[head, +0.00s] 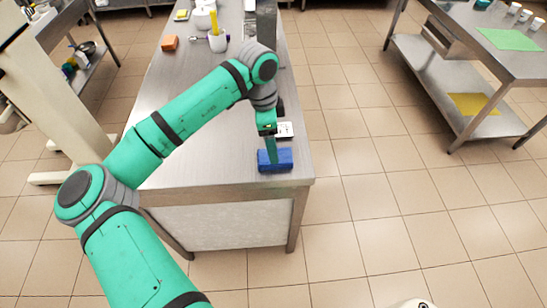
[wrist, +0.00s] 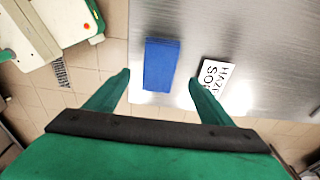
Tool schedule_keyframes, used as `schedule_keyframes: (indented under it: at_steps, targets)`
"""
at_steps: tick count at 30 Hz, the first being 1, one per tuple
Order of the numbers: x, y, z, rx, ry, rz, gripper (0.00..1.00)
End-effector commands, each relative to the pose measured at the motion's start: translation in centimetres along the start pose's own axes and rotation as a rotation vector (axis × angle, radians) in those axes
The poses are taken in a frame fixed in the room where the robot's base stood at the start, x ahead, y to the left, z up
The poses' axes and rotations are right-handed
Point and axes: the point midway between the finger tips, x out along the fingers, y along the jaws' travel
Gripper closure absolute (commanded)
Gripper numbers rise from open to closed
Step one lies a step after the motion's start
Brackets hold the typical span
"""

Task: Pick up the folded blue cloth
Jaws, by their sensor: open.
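The folded blue cloth (head: 283,162) lies on the steel table near its front right corner in the head view. In the wrist view the blue cloth (wrist: 161,64) is an upright rectangle a little beyond my fingertips, between their lines. My gripper (wrist: 160,76) is open and empty, with one green finger to each side of the cloth. In the head view my gripper (head: 271,150) is above the cloth and hides part of it. I cannot tell how high the fingertips are above it.
A white card with black lettering (wrist: 213,78) lies right of the cloth, close to my right finger. A second table (head: 460,45) is at right.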

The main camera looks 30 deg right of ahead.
Motion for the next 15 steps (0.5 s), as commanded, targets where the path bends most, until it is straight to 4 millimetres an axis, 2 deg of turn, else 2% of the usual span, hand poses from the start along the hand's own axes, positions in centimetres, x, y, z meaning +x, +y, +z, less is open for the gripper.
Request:
schedule_keyframes:
  at_steps: [5, 15]
  targets:
    - [1.0, 0.1, 0.0, 0.001, -0.001, 0.001, 0.25]
    - [5.2, 0.0, 0.4, -0.005, 0.001, -0.001, 0.25]
